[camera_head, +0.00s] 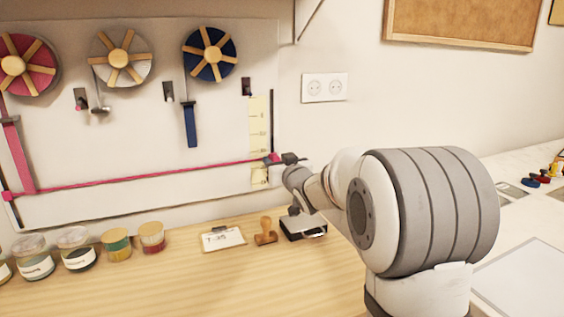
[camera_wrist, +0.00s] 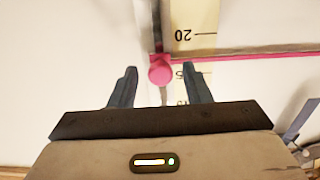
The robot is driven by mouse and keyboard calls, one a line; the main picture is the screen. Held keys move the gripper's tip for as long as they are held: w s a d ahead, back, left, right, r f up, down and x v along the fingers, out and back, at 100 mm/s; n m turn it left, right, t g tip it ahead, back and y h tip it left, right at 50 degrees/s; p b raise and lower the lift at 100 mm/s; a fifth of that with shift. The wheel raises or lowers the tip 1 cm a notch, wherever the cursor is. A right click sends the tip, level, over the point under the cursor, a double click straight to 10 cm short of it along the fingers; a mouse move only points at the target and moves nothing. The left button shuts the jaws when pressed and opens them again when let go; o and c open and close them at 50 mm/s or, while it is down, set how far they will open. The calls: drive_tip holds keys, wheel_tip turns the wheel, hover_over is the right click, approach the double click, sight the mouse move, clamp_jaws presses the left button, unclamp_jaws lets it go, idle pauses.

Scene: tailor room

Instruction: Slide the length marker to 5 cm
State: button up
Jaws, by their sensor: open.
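The length marker is a round pink knob (camera_wrist: 160,72) on a dark vertical rail; it shows small and pink in the head view (camera_head: 273,158). A cream scale strip (camera_head: 259,115) runs beside the rail. In the wrist view the scale (camera_wrist: 196,14) is upside down, with a legible 20; a number ending in 5 is partly hidden. A pink ribbon (camera_head: 130,176) stretches across the wall board to the marker, below the 20 tick in the wrist view. My gripper (camera_wrist: 159,70) is open, its fingers on either side of the knob, with gaps visible.
Ribbon spools, including a blue one (camera_head: 209,54), hang above. The wooden table (camera_head: 190,285) holds several jars, a small card (camera_head: 222,238), a wooden stamp (camera_head: 265,232) and a dark ink pad (camera_head: 303,228) under my arm. The front of the table is clear.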

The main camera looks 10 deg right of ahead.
clamp_jaws()
idle(0.3)
wheel_tip(320, 180, up, 12)
drive_tip(key=p, duration=0.8)
drive_tip(key=shift+r+p, duration=0.25)
drive_tip(key=shift+p, duration=0.05)
drive_tip(key=shift+f, duration=0.1)
unclamp_jaws()
drive_tip(key=shift+f, duration=0.1)
